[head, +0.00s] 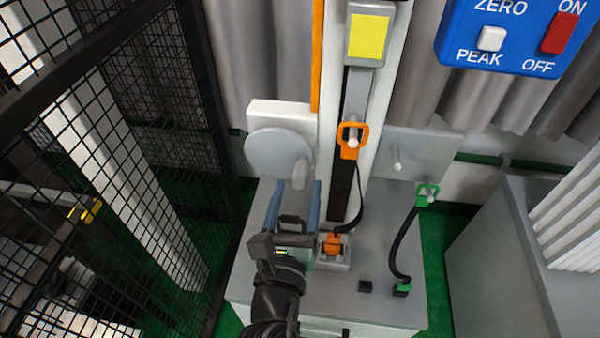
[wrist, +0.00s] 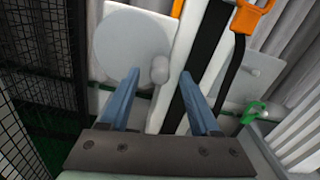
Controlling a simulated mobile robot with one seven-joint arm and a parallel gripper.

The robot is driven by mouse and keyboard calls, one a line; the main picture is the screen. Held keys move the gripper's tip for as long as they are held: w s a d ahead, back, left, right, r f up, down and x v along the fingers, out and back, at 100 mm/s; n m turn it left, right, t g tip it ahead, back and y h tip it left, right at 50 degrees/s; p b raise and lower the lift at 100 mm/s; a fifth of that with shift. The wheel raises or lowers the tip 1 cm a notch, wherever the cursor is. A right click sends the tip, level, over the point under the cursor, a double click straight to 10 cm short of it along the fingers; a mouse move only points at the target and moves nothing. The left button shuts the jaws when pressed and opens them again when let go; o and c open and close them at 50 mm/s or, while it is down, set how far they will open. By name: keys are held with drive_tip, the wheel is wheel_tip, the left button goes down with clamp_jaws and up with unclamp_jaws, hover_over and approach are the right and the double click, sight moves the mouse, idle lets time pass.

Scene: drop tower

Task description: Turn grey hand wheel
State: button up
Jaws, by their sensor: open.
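The grey hand wheel (head: 276,154) is a round disc on a white housing, left of the tower column. Its stubby grey handle (head: 301,173) sticks out at the lower right of the disc. In the wrist view the wheel (wrist: 128,48) is ahead at upper left, and its handle (wrist: 160,69) appears between the fingers' lines, nearer the left finger's tip. My gripper (head: 302,184) points up and forward, below the wheel. Its two blue fingers are apart with nothing between them; the gripper also shows in the wrist view (wrist: 157,80). I cannot tell the exact gap to the handle.
An orange clip (head: 350,148) hangs on the column with a black strap. A green clip (head: 425,195) on a black cord is at right. Black mesh fencing (head: 120,150) stands close on the left. A blue switch panel (head: 510,38) is at upper right.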

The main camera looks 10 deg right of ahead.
sight(298, 187)
drive_tip(key=shift+x, duration=1.75)
drive_tip(key=shift+c, duration=0.2)
clamp_jaws()
